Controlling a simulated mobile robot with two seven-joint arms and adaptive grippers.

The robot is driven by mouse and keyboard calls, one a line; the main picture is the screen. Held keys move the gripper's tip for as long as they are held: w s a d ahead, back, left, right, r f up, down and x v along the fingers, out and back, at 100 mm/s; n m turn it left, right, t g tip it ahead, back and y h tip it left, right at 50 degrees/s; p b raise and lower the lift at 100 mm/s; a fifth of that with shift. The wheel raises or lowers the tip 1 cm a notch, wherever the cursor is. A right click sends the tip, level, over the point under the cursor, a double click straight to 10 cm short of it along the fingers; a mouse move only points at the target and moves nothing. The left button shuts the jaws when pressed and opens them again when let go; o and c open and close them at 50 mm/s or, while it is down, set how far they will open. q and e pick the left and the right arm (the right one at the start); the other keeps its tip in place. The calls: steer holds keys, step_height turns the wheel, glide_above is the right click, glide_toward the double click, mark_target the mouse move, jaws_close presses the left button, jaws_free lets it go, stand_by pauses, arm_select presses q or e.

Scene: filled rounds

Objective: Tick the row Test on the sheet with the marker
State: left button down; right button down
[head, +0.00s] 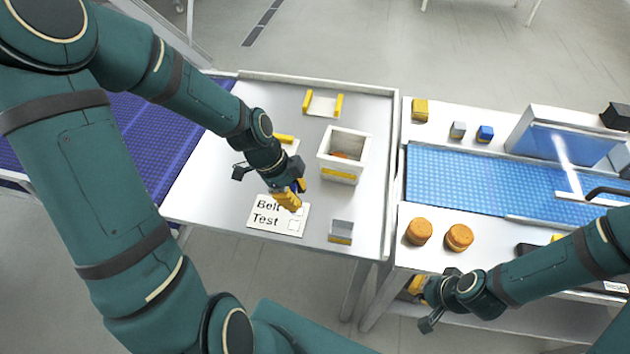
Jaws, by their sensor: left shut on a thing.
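The white sheet (262,224) lies flat near the front edge of the left table. It carries the printed rows Belt and Test, each with a box at its right. The Test box looks empty; the Belt box is partly covered by my gripper. I cannot tell whether the marker's tip touches the sheet. My right gripper (421,300) hangs low at the front edge of the right table; its fingers are unclear.
A white bin (341,172) with something orange inside stands right of my left gripper. A small grey and yellow box (341,232) is beside the sheet. A yellow-ended holder (322,104) lies behind. Orange round pieces (459,237) stand before the blue belt (460,185).

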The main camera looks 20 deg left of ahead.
mark_target(295, 212)
arm_select(q)
steer(key=shift+a+f+b, duration=0.1)
steer(key=shift+f+b, duration=2.2)
steer(key=shift+f, duration=0.8)
steer(key=shift+s+f+b, duration=0.1)
steer(key=shift+f+b, duration=0.45)
steer(key=shift+r, duration=0.1)
steer(key=shift+r+p, duration=2.75)
steer(key=shift+r, duration=0.75)
